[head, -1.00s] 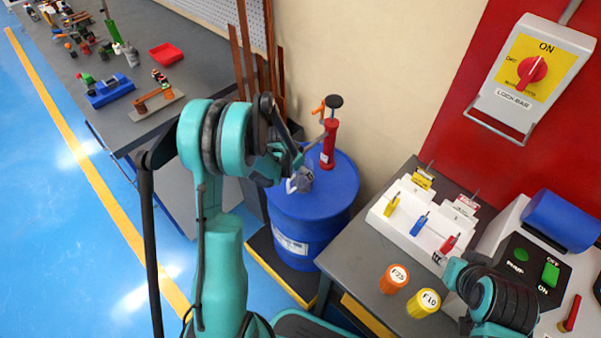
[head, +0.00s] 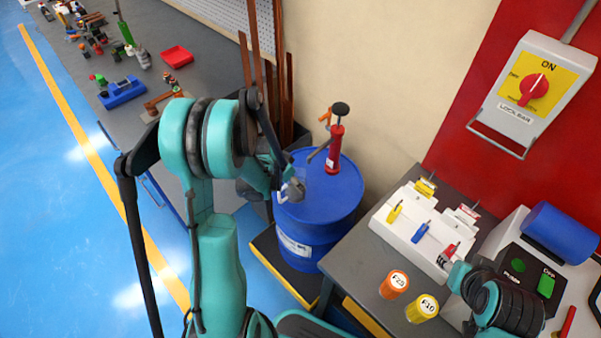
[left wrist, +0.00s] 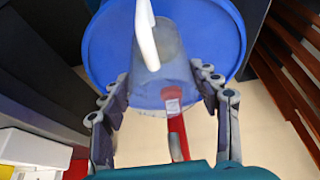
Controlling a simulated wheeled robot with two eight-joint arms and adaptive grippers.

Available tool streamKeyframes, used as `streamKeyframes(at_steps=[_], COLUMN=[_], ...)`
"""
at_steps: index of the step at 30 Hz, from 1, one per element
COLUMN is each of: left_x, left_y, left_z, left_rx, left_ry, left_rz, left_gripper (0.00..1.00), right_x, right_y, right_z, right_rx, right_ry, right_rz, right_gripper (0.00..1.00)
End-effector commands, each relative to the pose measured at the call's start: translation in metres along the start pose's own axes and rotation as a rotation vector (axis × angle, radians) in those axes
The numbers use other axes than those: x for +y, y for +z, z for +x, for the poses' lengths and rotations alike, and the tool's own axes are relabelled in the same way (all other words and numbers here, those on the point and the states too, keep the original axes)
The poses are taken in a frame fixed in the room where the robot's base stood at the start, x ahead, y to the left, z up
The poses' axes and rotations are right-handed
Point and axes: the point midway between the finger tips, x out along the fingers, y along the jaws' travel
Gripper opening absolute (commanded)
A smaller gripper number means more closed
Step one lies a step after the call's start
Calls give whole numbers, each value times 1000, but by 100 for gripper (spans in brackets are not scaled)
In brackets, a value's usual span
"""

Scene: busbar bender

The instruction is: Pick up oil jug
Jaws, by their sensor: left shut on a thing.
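The oil jug (left wrist: 165,62) is a translucent grey container with a white handle, seen from close up in the left wrist view. My left gripper (left wrist: 162,88) is shut on it, one finger on each side of the body. In the head view the jug (head: 294,189) is small and partly hidden by my left gripper (head: 283,188). It shows in front of the left part of the blue drum's top (head: 325,200). I cannot tell whether it touches the drum.
A red hand pump (head: 334,150) stands on the drum, close behind the jug. Copper-coloured bars (head: 289,100) lean upright behind. A grey workbench (head: 140,60) with tools is at left. A table (head: 365,255) with an orange and a yellow cup is at right.

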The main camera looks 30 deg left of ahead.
Motion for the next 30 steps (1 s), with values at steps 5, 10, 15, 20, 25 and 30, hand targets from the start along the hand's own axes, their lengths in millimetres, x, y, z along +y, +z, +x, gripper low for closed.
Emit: streamKeyframes(at_steps=[5, 10, 15, 20, 25, 30], left_x=[0, 0, 0, 0, 0, 0], left_y=[25, 47, 66, 80, 92, 100], left_z=[-12, -20, -28, -34, -38, -41], left_rx=[1, 0, 1, 1, 0, 0], left_ry=[-1, -1, -1, -1, 0, 0], left_rz=[-3, -2, -2, -2, -1, -1], left_gripper=[4, 4, 4, 4, 4, 4], right_x=[0, 0, 0, 0, 0, 0], right_y=[-3, -5, -6, -8, -8, -9], right_z=[-4, -7, -9, -11, -12, -12], right_rx=[0, 0, 0, 0, 0, 0], right_ry=[0, 0, 0, 0, 0, 0], right_rz=[0, 0, 0, 0, 0, 0], right_gripper=[40, 40, 40, 40, 40, 40])
